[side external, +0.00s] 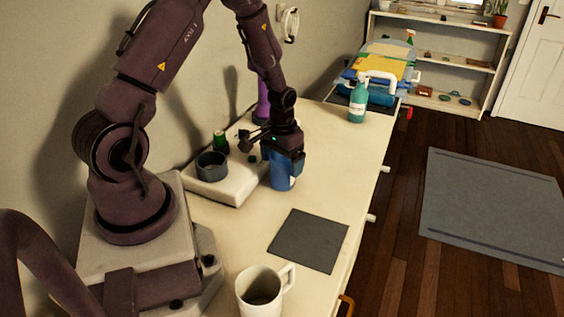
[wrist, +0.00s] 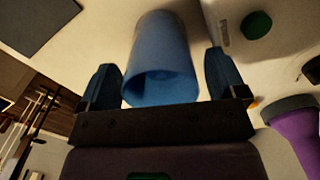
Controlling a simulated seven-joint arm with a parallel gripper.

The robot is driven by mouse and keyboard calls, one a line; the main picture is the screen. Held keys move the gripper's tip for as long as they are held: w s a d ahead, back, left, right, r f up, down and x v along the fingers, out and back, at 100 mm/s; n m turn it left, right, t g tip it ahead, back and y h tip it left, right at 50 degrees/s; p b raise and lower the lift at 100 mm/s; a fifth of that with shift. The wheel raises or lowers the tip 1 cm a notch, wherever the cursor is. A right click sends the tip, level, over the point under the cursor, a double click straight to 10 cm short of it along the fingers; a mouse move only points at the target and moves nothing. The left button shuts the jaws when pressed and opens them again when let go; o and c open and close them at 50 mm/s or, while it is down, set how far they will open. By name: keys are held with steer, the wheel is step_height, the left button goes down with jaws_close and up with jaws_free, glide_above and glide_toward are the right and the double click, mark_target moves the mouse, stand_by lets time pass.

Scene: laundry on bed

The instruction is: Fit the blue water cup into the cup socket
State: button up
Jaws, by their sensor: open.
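The blue water cup (side external: 281,180) stands on the counter just right of the pale block, mostly below my gripper (side external: 284,153). In the wrist view the cup (wrist: 160,55) lies between my gripper's two fingers (wrist: 165,82), its open rim toward the camera. The fingers are open, one on each side, with a visible gap at each side of the cup. A dark round cup-shaped holder (side external: 211,167), which looks like the cup socket, sits on the pale block (side external: 232,186), left of the cup. The socket is not clearly visible in the wrist view.
A green object (side external: 220,142) stands behind the socket, and a purple object (side external: 263,98) stands farther back. A dark square mat (side external: 308,240) and a white mug (side external: 259,292) are nearer on the counter. A teal bottle (side external: 357,103) and folded laundry (side external: 385,65) are at the far end.

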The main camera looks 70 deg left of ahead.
steer(key=d+r+m+t, duration=0.1)
steer(key=d+r, duration=0.3)
steer(key=r, duration=1.4)
steer(key=s+d+r+m+t, duration=0.4)
steer(key=s+d+r, duration=0.7)
steer(key=d, duration=0.2)
steer(key=shift+s+d+r, duration=0.15)
steer(key=shift+d+r, duration=0.1)
steer(key=shift+d, duration=0.05)
steer(key=shift+o, duration=0.3)
steer(key=shift+s+d+t, duration=0.15)
steer(key=shift+s+t, duration=0.15)
steer(key=shift+s, duration=0.05)
steer(key=shift+r, duration=0.1)
